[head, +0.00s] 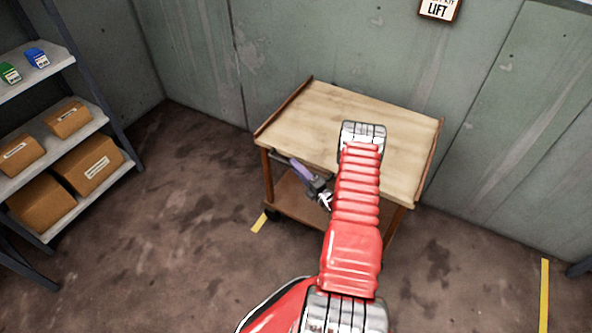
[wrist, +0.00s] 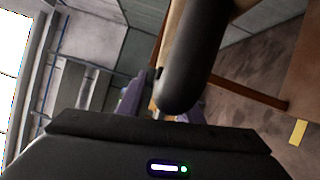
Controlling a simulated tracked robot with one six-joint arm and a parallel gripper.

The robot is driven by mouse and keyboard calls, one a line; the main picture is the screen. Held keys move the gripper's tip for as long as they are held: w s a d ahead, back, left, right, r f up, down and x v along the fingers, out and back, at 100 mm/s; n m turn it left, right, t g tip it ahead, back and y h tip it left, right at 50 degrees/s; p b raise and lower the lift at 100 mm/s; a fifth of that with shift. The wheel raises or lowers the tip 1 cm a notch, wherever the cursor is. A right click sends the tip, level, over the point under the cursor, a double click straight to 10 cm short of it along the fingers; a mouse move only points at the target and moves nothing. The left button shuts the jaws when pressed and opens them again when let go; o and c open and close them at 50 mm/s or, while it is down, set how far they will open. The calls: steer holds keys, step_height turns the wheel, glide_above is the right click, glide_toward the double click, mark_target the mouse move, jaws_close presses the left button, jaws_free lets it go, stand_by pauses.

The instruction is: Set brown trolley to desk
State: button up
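The brown trolley (head: 400,165) stands near the back wall, with a pale wooden top, brown edges and legs and a lower shelf. A dark handle runs along its near side; its rounded black end (wrist: 188,60) fills the upper middle of the wrist view. My gripper (head: 297,167) has purple fingers and is at this handle, at the left of the near side. In the wrist view the fingers (wrist: 165,105) show on both sides of the handle end, which partly hides them. I cannot tell whether they grip it. My red arm hides part of the trolley. No desk is identifiable.
A shelf rack with brown boxes (head: 90,165) and small green and blue items stands at the left. A LIFT sign (head: 438,10) hangs on the wall. Yellow strips (head: 545,295) mark the floor. Floor left of the trolley is clear.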

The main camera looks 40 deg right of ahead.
steer(key=shift+c, duration=0.6)
jaws_close()
